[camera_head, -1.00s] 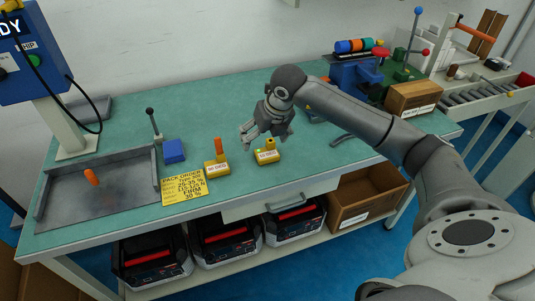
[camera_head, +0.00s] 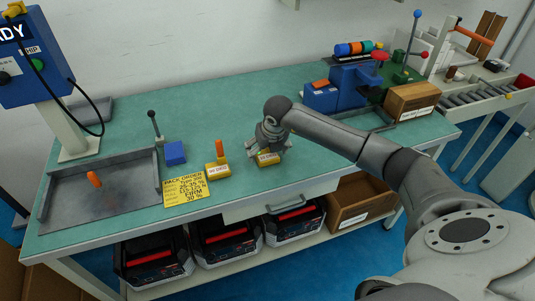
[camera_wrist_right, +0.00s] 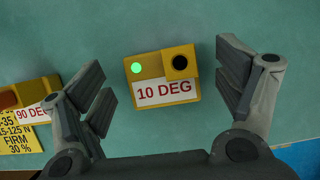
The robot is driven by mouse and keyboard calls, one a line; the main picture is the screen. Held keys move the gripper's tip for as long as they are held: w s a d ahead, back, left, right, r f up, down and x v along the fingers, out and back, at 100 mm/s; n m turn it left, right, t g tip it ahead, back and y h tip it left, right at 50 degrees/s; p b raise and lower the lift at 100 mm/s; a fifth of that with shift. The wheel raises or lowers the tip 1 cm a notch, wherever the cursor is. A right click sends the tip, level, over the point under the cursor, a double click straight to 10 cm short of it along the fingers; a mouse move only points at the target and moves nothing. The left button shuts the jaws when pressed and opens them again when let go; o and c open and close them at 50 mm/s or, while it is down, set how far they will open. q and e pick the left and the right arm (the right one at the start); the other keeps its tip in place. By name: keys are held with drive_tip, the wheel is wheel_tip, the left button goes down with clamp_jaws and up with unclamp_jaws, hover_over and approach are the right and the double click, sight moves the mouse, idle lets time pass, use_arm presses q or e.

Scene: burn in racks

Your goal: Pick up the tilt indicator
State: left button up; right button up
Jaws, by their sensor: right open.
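A yellow block labelled "10 DEG" (camera_head: 267,160), which looks like a tilt indicator, sits on the green bench top. In the right wrist view, this block (camera_wrist_right: 166,92) shows a lit green lamp and a round black-centred knob. My right gripper (camera_head: 268,150) is low over it. The wrist view shows the open fingers (camera_wrist_right: 163,75) on either side of the block, with gaps on both sides. A second yellow block labelled "90 DEG" (camera_head: 217,172) stands to the left, with an orange post on it. It is partly visible in the wrist view (camera_wrist_right: 30,110). My left gripper is out of view.
A yellow pack order card (camera_head: 185,190) lies left of the blocks. Further left are a blue block with a black lever (camera_head: 174,153) and a grey tray (camera_head: 120,200) holding an orange piece. Blue machinery (camera_head: 350,85) and a cardboard box (camera_head: 412,100) stand at the right. Bench behind the blocks is clear.

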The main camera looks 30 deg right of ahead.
drive_tip(key=shift+w+f, duration=0.1)
drive_tip(key=shift+f, duration=0.2)
drive_tip(key=shift+c, duration=0.4)
drive_tip(key=c, duration=1)
drive_tip(key=shift+c, duration=0.2)
drive_tip(key=shift+r, duration=0.15)
